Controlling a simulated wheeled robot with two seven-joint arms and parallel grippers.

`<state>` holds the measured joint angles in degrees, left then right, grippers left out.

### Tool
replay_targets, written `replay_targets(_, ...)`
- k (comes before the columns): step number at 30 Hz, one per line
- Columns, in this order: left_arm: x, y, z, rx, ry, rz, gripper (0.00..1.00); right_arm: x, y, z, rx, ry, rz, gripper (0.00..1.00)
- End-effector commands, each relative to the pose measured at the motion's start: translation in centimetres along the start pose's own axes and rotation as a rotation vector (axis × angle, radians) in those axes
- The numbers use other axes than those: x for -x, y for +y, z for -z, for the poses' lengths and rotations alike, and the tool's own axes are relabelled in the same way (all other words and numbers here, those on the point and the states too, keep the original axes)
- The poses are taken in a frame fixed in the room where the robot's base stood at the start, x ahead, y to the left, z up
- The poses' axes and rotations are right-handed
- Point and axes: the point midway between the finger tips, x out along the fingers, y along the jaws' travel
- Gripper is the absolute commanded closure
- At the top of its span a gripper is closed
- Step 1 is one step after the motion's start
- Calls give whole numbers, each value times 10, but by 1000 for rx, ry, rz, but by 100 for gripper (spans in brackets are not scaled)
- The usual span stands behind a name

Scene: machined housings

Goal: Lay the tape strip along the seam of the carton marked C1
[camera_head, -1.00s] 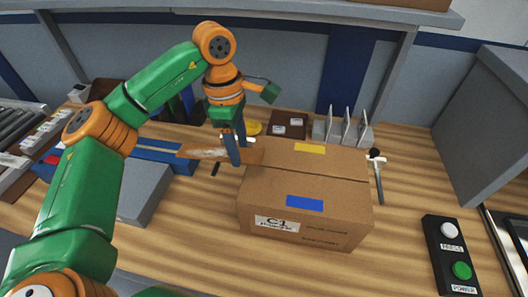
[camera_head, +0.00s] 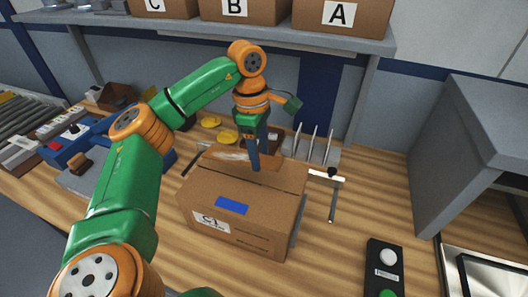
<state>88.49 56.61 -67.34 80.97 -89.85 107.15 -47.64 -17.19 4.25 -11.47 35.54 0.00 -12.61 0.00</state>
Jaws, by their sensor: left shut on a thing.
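My left gripper (camera_head: 254,166) points down over the far part of the carton top, shut on the brown tape strip (camera_head: 227,154). The strip lies crosswise at the carton's top, close to the seam's direction; whether it touches the carton I cannot tell. The gripper hides part of the strip and the carton's far top. My right gripper is not in view.
A rack with upright plates (camera_head: 314,146) stands behind right, and a hammer-like tool (camera_head: 332,192) lies right. A button box (camera_head: 385,268) is at front right. Cartons A (camera_head: 340,15) and B (camera_head: 237,9) sit on the shelf above.

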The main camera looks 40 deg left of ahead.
Motion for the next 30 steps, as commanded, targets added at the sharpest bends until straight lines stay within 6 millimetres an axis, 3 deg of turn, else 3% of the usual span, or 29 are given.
replay_targets(5,0,0,0,1,0,1,98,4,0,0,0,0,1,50)
replay_targets(22,-62,0,6,1,1,0,98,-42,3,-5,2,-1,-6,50)
replay_targets(30,-67,0,6,1,0,-1,98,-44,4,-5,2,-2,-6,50)
